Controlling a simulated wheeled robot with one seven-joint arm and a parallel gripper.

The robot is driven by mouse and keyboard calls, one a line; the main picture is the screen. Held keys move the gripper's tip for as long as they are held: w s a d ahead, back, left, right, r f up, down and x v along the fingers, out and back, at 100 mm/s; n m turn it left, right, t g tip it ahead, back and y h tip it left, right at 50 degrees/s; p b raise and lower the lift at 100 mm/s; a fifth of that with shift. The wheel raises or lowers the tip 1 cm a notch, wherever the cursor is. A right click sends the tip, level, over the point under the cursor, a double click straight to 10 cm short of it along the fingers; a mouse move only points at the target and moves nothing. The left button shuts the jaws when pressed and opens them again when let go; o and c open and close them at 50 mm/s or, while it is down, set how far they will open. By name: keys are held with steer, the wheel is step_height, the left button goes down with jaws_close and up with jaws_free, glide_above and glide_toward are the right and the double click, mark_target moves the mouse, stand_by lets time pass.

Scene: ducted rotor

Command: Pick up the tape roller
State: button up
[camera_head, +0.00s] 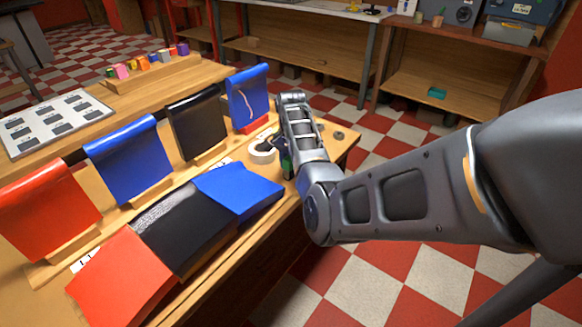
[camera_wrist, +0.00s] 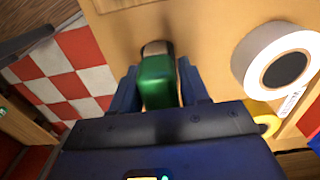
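A green object (camera_wrist: 158,82) with a dark end and a pale band, perhaps the tape roller, is between the two fingers of my gripper (camera_wrist: 160,88) in the wrist view. It fills most of the gap, and I cannot tell whether the fingers press on it. In the head view, my arm reaches down to the far right end of the wooden bench, and the green object (camera_head: 287,166) shows partly behind it. A white tape roll (camera_wrist: 278,60) with a dark centre lies to the right of my gripper; it also shows in the head view (camera_head: 262,151).
A yellow item (camera_wrist: 267,124) is partly hidden below the roll. Red, blue and black sheets (camera_head: 188,229) drape over the bench (camera_head: 341,143), with upright sheets (camera_head: 196,122) on stands behind. Checkered floor (camera_head: 400,135) lies beyond the bench edge.

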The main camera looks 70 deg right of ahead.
steer(key=c, duration=0.7)
steer(key=shift+r, duration=0.1)
steer(key=shift+r, duration=0.4)
steer(key=r, duration=0.3)
steer(key=shift+s+d+r+b, duration=0.15)
steer(key=shift+s+r+b, duration=0.15)
steer(key=shift+s, duration=0.1)
steer(key=shift+s+d+r+p, duration=0.2)
steer(key=shift+s+d+r, duration=0.35)
steer(key=shift+s+r, duration=0.9)
steer(key=shift+s+d+r+p, duration=0.15)
steer(key=shift+s+d+r, duration=0.45)
steer(key=shift+s, duration=1.4)
steer(key=shift+s+d+r+p, duration=0.2)
steer(key=shift+s+d+r, duration=0.25)
steer(key=shift+s+r, duration=1.05)
steer(key=shift+s+f, duration=0.25)
steer(key=shift+f, duration=0.05)
